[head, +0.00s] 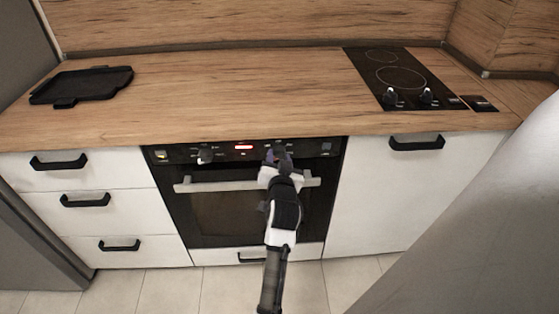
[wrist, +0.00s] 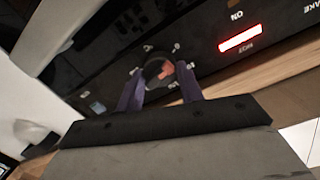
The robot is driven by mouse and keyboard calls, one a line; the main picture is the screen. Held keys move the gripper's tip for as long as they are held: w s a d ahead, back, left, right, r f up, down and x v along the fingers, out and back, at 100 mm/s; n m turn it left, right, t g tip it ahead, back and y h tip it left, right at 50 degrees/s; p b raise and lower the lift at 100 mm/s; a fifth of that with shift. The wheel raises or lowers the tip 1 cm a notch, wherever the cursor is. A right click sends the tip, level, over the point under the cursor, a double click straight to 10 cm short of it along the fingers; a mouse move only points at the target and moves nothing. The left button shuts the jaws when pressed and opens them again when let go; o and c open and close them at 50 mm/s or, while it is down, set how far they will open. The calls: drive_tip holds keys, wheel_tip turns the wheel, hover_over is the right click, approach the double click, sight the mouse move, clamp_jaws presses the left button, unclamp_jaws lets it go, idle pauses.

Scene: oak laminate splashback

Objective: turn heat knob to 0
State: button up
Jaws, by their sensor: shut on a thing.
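The gripped knob (wrist: 157,72) is a round dark knob with a reddish mark on its face, on the black oven control panel (wrist: 105,60). Small pale markings surround it, too blurred to read. My gripper (wrist: 160,84) is shut on this knob, with one purple finger on each side. In the head view my gripper (head: 279,158) is at the panel, right of the red display (head: 244,147), and hides the knob. A second knob (head: 205,156) is on the panel left of the display. I cannot read the gripped knob's setting.
The oven handle (head: 228,185) runs below the panel, close under my gripper. The wooden worktop (head: 220,100) is above. A black cooktop (head: 400,78) with two knobs is at right, and a black tray (head: 82,85) at left. A grey surface (head: 480,210) fills the lower right.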

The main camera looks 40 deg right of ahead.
drive_tip(key=shift+w+a+r+n, duration=0.1)
drive_tip(key=shift+r+n, duration=0.05)
drive_tip(key=shift+n, duration=0.35)
drive_tip(key=o, duration=1)
drive_tip(key=shift+s+a, duration=0.1)
drive_tip(key=shift+s, duration=0.15)
drive_tip(key=b+v, duration=0.2)
drive_tip(key=v, duration=1.1)
drive_tip(key=shift+a, duration=0.2)
